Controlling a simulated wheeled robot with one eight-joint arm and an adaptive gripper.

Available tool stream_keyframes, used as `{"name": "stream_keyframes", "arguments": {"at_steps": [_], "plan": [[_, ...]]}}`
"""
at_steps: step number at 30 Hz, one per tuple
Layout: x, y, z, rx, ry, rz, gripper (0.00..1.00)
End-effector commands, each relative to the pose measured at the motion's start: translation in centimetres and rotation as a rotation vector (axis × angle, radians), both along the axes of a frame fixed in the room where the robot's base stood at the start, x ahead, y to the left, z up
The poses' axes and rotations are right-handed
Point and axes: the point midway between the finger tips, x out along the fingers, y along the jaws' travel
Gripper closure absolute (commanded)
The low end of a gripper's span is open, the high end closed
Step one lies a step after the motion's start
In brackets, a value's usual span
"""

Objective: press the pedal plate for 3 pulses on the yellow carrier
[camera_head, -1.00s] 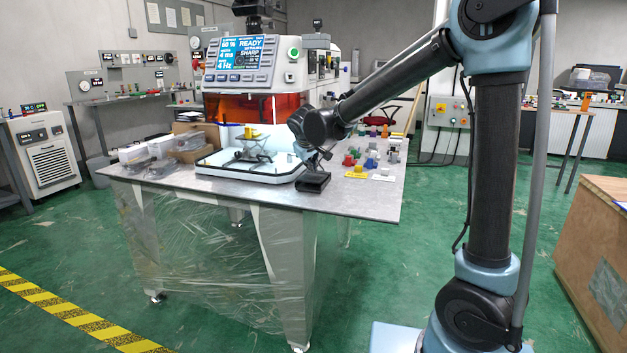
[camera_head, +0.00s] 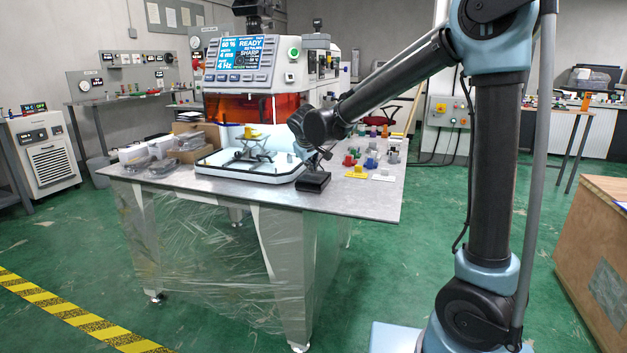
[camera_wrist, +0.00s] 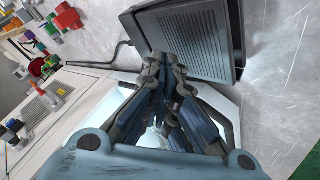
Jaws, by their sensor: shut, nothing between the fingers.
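The pedal plate is a black ribbed plate on a dark box (camera_head: 313,182) at the table's front edge. It fills the upper middle of the wrist view (camera_wrist: 190,42). My gripper (camera_head: 320,160) is shut and empty, pointing down at the pedal. In the wrist view my fingertips (camera_wrist: 165,62) are at the plate's lower left edge; I cannot tell whether they touch it. A yellow carrier (camera_head: 252,133) sits on a small stand inside the machine's white-rimmed bay. The machine's screen (camera_head: 241,53) reads READY, with 60 %, 4 ms and 4 Hz.
Several coloured parts on small bases (camera_head: 371,160) stand right of the pedal, one on a yellow base (camera_head: 356,173). The bay's raised rim (camera_head: 225,176) is left of the pedal. Clear bags and boxes (camera_head: 160,150) lie at the table's left. A cable leaves the pedal.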

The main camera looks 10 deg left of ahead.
Motion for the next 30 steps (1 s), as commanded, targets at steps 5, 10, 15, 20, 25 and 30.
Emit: {"name": "stream_keyframes", "arguments": {"at_steps": [5,10,15,20,25,30], "plan": [[-0.01,0.01,-0.02,0.0,0.0,0.0,1.0],[-0.1,0.02,-0.38,0.0,0.0,0.0,1.0],[-0.2,0.04,-0.73,0.0,0.0,0.0,1.0],[-0.2,0.03,-0.74,0.0,0.0,0.0,1.0],[-0.21,0.03,-0.75,0.0,0.0,0.0,1.0],[-0.22,0.03,-0.87,0.0,0.0,0.0,1.0]]}}
